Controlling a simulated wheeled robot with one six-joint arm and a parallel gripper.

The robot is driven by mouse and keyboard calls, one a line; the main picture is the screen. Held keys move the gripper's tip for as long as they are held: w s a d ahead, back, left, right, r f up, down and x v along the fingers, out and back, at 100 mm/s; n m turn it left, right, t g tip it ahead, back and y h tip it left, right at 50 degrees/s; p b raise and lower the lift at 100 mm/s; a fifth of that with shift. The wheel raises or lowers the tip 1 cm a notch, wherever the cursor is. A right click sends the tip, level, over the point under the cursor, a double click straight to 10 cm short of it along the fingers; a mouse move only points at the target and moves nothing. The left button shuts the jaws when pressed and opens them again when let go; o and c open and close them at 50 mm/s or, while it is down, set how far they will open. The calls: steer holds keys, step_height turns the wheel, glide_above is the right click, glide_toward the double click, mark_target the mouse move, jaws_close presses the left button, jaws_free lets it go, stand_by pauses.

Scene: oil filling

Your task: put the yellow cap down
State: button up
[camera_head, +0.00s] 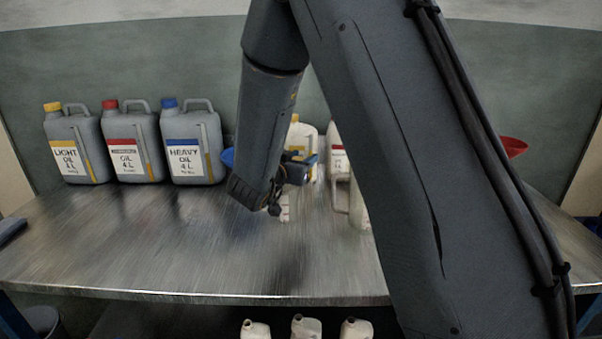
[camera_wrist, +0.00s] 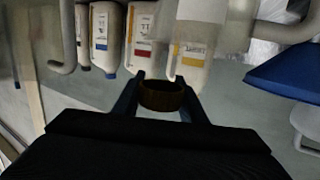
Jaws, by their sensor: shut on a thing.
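My gripper (camera_wrist: 160,84) is shut on a small round cap (camera_wrist: 162,98) in the wrist view. The cap looks dark brown-yellow in the shade and sits between the two fingers. In the head view my gripper (camera_head: 280,200) is above the metal bench, partly hidden by my arm, and the cap cannot be made out there. A pale bottle with a yellow label (camera_wrist: 190,55) stands just beyond the fingers in the wrist view. It appears behind my gripper in the head view (camera_head: 304,137).
Grey oil cans with a yellow cap (camera_head: 53,106), red cap (camera_head: 110,103) and blue cap (camera_head: 169,102) stand at the back left. A blue funnel (camera_wrist: 288,72) is at right in the wrist view. A red funnel (camera_head: 513,147) is at the right. The bench's left front (camera_head: 130,255) is clear.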

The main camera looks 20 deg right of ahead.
steer(key=shift+f, duration=1.95)
steer(key=shift+f, duration=0.15)
steer(key=shift+f, duration=0.15)
steer(key=o, duration=1)
